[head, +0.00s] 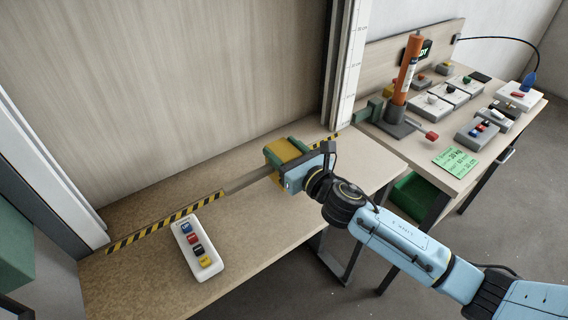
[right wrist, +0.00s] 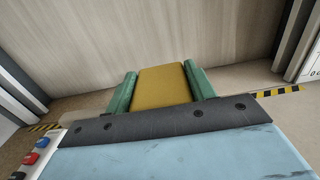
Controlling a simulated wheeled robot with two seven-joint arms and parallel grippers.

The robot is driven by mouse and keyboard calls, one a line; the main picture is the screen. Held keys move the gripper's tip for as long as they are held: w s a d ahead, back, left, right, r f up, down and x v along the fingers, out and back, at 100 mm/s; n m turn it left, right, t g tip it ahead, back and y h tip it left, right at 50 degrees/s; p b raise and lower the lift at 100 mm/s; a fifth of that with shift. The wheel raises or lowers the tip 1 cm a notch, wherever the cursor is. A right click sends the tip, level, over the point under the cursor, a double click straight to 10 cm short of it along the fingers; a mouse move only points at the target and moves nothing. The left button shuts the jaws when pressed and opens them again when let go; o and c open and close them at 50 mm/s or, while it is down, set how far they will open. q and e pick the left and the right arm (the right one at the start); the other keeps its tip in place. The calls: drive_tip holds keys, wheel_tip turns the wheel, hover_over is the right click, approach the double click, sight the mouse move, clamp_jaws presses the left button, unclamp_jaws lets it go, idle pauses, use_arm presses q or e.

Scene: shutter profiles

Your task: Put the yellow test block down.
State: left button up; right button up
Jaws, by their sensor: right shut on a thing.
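The yellow test block (head: 284,149) is held in my right gripper (head: 288,155), between its two green fingers. In the right wrist view the block (right wrist: 162,86) fills the space between the fingers, one on each side. In the head view the block is over the bare metal stretch of the striped strip on the wooden bench (head: 150,272). I cannot tell whether its underside touches anything, as the gripper hides it. My left gripper is not in view.
A white button box (head: 212,262) lies on the bench at front left. Black-yellow striped strip (head: 165,221) runs below the wooden shutter panel (head: 190,70). A right-hand table holds an orange cylinder (head: 405,68), grey boxes and a green card (head: 458,159). Bench right of the button box is clear.

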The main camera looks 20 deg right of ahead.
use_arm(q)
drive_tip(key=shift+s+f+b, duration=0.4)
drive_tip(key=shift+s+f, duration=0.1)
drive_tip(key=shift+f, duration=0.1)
use_arm(e)
drive_tip(key=shift+f, duration=1.4)
drive_tip(key=shift+f, duration=0.1)
drive_tip(key=o, duration=0.6)
drive_tip(key=shift+f, duration=0.15)
drive_tip(key=o, duration=0.4)
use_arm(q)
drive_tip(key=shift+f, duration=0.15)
